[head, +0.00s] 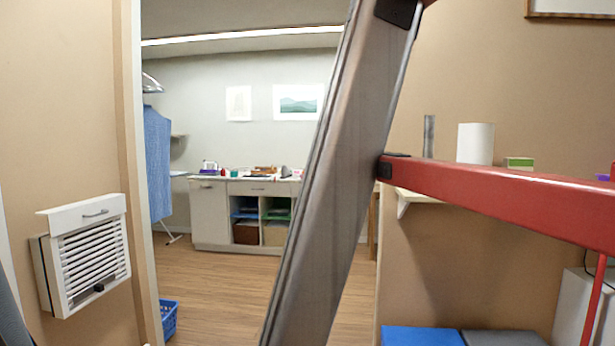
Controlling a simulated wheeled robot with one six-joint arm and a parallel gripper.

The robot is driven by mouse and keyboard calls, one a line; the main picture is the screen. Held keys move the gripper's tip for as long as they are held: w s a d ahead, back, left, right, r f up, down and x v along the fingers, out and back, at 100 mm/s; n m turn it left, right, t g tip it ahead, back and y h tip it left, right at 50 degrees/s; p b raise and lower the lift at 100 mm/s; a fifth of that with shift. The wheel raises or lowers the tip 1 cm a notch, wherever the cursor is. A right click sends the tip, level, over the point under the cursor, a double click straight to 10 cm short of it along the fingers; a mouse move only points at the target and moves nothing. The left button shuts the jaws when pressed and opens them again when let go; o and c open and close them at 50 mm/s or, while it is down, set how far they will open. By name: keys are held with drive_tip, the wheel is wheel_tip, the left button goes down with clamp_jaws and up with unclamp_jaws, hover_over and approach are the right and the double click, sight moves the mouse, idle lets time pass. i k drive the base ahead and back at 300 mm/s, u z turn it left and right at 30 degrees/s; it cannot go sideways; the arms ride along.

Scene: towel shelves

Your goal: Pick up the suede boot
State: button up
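I cannot make out a suede boot in the head view. My gripper is not in view either. A large grey slanted rail (330,190) and a red bar (490,195), like parts of a stepladder, stand close to the camera and hide part of the room behind them.
A doorway opens onto a room with a white counter (210,215) and wooden floor (225,275). A blue basket (168,318) stands by the left door frame. A louvred white box (90,258) is on the left wall. A shelf (440,205) is behind the red bar.

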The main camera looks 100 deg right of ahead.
sight(286, 173)
drive_tip(key=z, duration=3.05)
drive_tip(key=i, duration=7.95)
